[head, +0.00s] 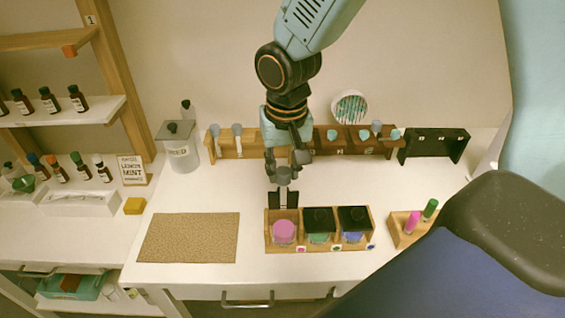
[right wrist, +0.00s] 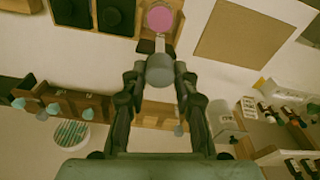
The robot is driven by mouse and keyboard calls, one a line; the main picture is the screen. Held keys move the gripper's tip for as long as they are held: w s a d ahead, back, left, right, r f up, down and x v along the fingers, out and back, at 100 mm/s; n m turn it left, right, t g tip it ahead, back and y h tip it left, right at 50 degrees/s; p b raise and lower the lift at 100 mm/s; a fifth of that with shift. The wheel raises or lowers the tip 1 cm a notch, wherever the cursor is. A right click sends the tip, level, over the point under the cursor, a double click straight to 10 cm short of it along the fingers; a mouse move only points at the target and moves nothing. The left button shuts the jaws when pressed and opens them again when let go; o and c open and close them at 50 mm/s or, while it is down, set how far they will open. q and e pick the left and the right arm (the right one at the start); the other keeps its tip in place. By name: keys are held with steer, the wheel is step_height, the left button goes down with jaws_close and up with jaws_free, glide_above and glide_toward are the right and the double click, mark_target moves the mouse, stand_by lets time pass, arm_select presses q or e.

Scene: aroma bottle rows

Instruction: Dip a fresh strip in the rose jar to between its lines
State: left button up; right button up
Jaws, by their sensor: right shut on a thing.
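The rose jar (head: 284,231), with a pink top surface, stands in the left place of a wooden tray (head: 303,247). A dark panel (head: 293,200) stands upright behind it. My right gripper (head: 284,171) is above and slightly behind that jar, shut on a grey-headed holder (right wrist: 160,70). A thin stem (right wrist: 160,45) runs from the holder toward the pink jar (right wrist: 159,18) in the right wrist view. The strip's lines cannot be made out, and I cannot tell whether its tip touches the pink. My left gripper is not in view.
Two jars with black lids (head: 318,220) (head: 354,218) fill the tray's other places. A wooden rack (head: 225,152) with grey-headed holders and a black rack (head: 435,135) stand behind. A cork mat (head: 189,238) lies left. Pink and green vials (head: 412,222) stand right.

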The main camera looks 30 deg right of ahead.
mark_target(284, 184)
steer(key=shift+s+f+b, duration=0.45)
steer(key=shift+f+b, duration=0.1)
steer(key=shift+f, duration=0.1)
steer(key=f+b, duration=0.1)
steer(key=w+f+b, duration=0.1)
steer(key=f, duration=0.1)
steer(key=shift+b, duration=0.3)
steer(key=shift+s+r, duration=0.15)
steer(key=shift+s, duration=0.3)
steer(key=shift+w, duration=0.45)
steer(key=shift+s, duration=0.15)
